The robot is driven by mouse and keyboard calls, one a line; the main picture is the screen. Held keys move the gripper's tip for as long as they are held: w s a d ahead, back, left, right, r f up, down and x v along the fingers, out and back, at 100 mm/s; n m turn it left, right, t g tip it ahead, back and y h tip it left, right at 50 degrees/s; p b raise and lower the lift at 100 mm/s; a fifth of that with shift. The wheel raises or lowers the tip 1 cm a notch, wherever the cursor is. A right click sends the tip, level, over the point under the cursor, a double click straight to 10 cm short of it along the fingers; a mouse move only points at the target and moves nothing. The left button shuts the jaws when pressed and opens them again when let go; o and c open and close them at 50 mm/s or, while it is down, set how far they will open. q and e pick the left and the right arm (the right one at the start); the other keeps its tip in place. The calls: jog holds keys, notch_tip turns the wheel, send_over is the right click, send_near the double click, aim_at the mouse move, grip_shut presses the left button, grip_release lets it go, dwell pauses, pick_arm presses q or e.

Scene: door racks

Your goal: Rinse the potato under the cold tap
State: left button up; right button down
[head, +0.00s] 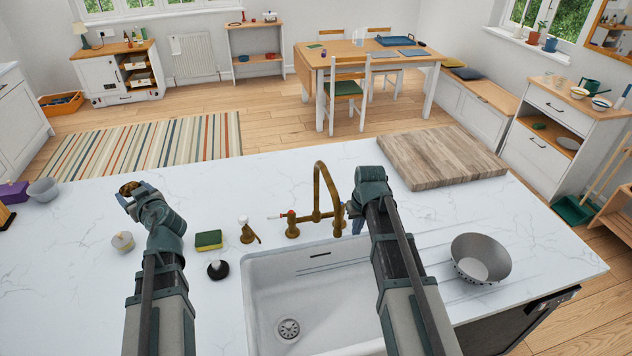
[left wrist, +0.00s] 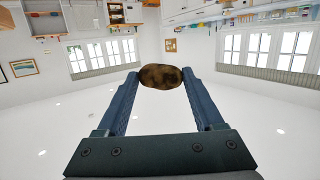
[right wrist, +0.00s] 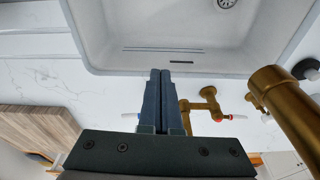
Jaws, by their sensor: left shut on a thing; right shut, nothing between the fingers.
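The brown potato (left wrist: 161,76) is clamped between the fingertips of my left gripper (head: 128,192), held up over the counter left of the sink. The brass tap (head: 318,190) stands behind the sink; no water shows from its spout. Its red-marked handle (head: 291,222) is on the left, and in the right wrist view it shows too (right wrist: 217,114). My right gripper (right wrist: 160,75) is shut and empty beside the tap's right side. It hides most of the tap's other handle; only a pale lever tip (right wrist: 130,115) shows. The white sink (head: 262,290) is empty, with a drain inside.
A metal colander (head: 481,258) sits on the right drainboard. A wooden board (head: 440,158) lies behind it.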

jog(key=w+d+r+t+p, duration=0.1)
jog(key=w+r, duration=0.1)
jog(key=w, duration=0.9)
jog(key=w+d+r+n+t+p, duration=0.1)
jog(key=w+d, duration=0.1)
jog(key=w, duration=0.9)
jog(key=shift+w+r, duration=0.2)
jog(key=shift+r, duration=0.2)
jog(key=shift+f, duration=0.1)
notch_tip(320, 180, down, 10)
jog(key=b, duration=1)
jog(key=shift+s, duration=0.3)
